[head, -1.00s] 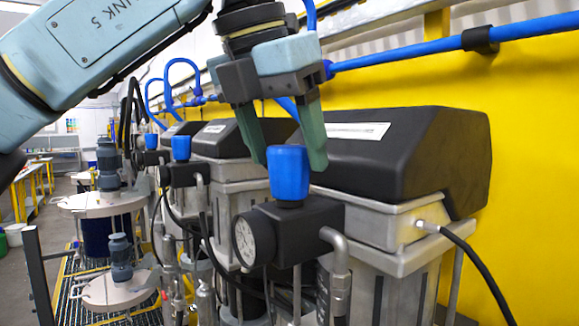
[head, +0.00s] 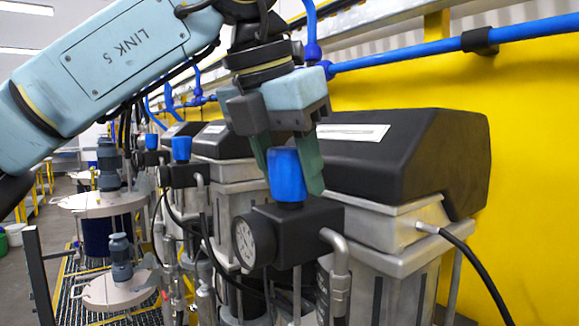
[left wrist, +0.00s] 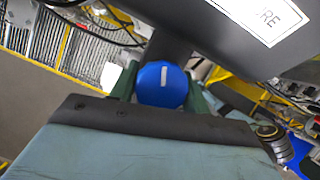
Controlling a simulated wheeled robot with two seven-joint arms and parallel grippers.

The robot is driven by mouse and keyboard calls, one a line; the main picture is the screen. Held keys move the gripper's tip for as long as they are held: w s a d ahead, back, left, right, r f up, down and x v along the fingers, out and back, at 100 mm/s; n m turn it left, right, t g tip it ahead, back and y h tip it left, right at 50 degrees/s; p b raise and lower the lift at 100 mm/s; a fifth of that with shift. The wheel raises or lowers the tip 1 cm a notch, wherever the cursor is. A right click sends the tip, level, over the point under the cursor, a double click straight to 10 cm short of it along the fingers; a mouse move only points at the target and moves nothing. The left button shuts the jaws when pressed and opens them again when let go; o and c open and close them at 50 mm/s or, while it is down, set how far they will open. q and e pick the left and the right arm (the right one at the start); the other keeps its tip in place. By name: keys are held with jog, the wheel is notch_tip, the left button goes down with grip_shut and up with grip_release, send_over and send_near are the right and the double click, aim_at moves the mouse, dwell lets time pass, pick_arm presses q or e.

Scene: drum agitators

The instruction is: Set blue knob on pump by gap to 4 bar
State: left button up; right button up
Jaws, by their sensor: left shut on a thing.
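The nearest blue knob (head: 286,175) stands upright on the black regulator block of the nearest pump (head: 395,160). A round pressure gauge (head: 254,243) sits on the block's left face; its needle is too small to read. My left gripper (head: 293,172) has come down over the knob from above, with one green finger on each side, and is shut on it. In the left wrist view, the blue knob (left wrist: 162,85) with a pale mark on top sits between the green fingers. My right gripper is in neither view.
Two more pumps with blue knobs (head: 181,149) stand in a row behind. A blue pipe (head: 400,55) runs along the yellow wall (head: 520,180). A black hose (head: 480,265) hangs at the right. Drum agitators (head: 121,250) stand at the left.

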pick_arm(q)
jog(key=m+g+p, duration=0.1)
jog(key=m, duration=0.1)
jog(key=shift+r+m+h+p, duration=0.1)
jog(key=shift+m+h+p, duration=0.2)
jog(key=shift+h, duration=0.1)
jog(key=shift+m+p, duration=0.4)
jog(key=shift+m, duration=0.6)
jog(key=o, duration=1)
jog(key=shift+c, duration=0.2)
jog(key=v, duration=1.3)
jog(key=shift+w+a, duration=0.25)
